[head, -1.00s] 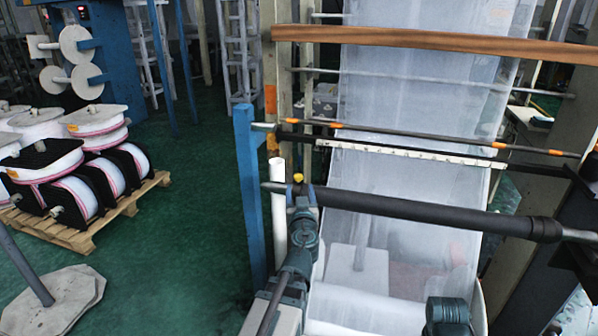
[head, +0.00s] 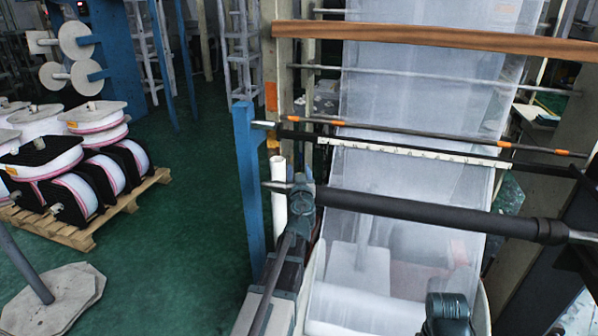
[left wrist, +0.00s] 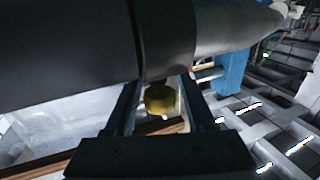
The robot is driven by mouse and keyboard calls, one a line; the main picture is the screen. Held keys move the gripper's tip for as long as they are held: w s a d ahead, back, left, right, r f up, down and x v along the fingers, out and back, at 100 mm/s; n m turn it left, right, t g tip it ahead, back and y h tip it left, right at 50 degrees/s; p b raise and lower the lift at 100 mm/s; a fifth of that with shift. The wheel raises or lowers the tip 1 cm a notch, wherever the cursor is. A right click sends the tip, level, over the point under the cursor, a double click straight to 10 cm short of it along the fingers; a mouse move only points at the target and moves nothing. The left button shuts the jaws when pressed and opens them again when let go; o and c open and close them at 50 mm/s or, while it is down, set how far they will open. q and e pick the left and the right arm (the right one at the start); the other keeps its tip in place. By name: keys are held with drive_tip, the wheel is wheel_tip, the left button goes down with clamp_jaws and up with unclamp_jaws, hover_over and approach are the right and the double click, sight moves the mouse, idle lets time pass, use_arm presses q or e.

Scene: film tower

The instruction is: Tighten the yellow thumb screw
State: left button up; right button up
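The yellow thumb screw (left wrist: 160,98) shows in the left wrist view, just below the dark collar of the black roller. My left gripper (left wrist: 160,103) has one finger on each side of it, with a narrow gap visible on both sides, so it is open around or just short of the screw. I cannot tell the exact depth. In the head view my left gripper (head: 300,188) is at the left end of the black roller (head: 430,214) and hides the screw.
A blue post (head: 248,185) and a white upright tube (head: 279,190) stand just left of the roller's end. A translucent film sheet (head: 400,170) hangs behind the roller. A pallet (head: 85,225) with spools stands at the left on open green floor.

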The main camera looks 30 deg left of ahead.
use_arm(q)
clamp_jaws()
drive_tip(key=shift+m+t+h, duration=0.4)
drive_tip(key=shift+h, duration=0.1)
drive_tip(key=m+h, duration=0.3)
drive_tip(key=h, duration=0.1)
drive_tip(key=d+m+t+h, duration=0.1)
drive_tip(key=m+h, duration=0.2)
drive_tip(key=h, duration=0.1)
drive_tip(key=d+m+h, duration=0.1)
drive_tip(key=m+h, duration=0.1)
drive_tip(key=h, duration=0.3)
drive_tip(key=shift+w+m+t, duration=0.3)
drive_tip(key=shift+m, duration=0.1)
drive_tip(key=m+g+h, duration=0.1)
drive_tip(key=m+h, duration=0.1)
drive_tip(key=h, duration=0.1)
drive_tip(key=d+m+g+h, duration=0.1)
drive_tip(key=m+h, duration=0.1)
drive_tip(key=shift+s+h, duration=0.2)
drive_tip(key=shift+h, duration=0.2)
drive_tip(key=shift+s+d+m+g+h, duration=0.15)
drive_tip(key=shift+d+m+g+h, duration=0.05)
drive_tip(key=shift+m+g+h, duration=0.55)
drive_tip(key=shift+s+d+m+g+h, duration=0.2)
drive_tip(key=shift+m+g+h, duration=0.35)
drive_tip(key=shift+g+h, duration=0.25)
drive_tip(key=shift+d, duration=0.1)
drive_tip(key=shift+o, duration=1.2)
unclamp_jaws()
